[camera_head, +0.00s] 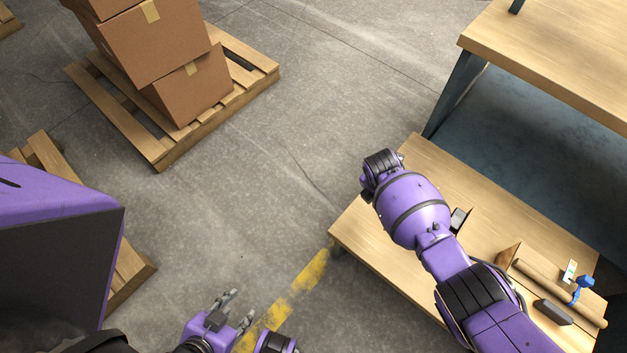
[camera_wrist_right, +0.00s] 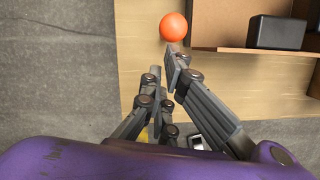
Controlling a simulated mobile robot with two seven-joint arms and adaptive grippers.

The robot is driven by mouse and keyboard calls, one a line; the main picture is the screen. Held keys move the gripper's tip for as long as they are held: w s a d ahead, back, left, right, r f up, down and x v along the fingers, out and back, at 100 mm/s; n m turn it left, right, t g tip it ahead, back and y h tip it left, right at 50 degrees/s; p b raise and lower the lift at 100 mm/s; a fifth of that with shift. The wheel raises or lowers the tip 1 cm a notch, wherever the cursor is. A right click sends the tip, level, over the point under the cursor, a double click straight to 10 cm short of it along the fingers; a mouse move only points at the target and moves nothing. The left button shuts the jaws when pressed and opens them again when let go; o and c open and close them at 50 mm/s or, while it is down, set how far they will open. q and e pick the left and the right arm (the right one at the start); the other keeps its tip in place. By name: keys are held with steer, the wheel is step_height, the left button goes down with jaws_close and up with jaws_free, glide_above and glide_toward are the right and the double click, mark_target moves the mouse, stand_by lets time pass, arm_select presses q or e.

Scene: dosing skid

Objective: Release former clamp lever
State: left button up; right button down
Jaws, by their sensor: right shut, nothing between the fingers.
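An orange ball (camera_wrist_right: 173,27), perhaps a lever knob, lies just beyond the fingertips of my right gripper (camera_wrist_right: 172,62) in the right wrist view. Whether they touch is unclear. That gripper is shut and empty; in the head view it is hidden behind its own arm. I cannot make out a clamp lever for sure. A long brown round bar (camera_head: 545,280) lies at the right of the low bench, with a small blue part (camera_head: 583,284) by it. My left gripper (camera_head: 240,308) is open and empty over the floor, away from the bench.
The low wooden bench (camera_head: 365,232) holds a dark block (camera_head: 553,312), a white card (camera_head: 569,270) and a small grey-black item (camera_head: 459,219). A higher wooden table (camera_head: 560,50) stands behind. Stacked cartons (camera_head: 155,45) sit on a pallet (camera_head: 165,155). The middle floor is clear.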

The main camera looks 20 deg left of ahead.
arm_select(q)
steer(key=shift+w+r, duration=0.15)
steer(key=shift+w, duration=0.2)
arm_select(e)
steer(key=shift+w+d+r, duration=0.15)
steer(key=shift+w, duration=0.35)
arm_select(q)
steer(key=shift+w+r, duration=0.1)
arm_select(e)
steer(key=shift+r, duration=0.1)
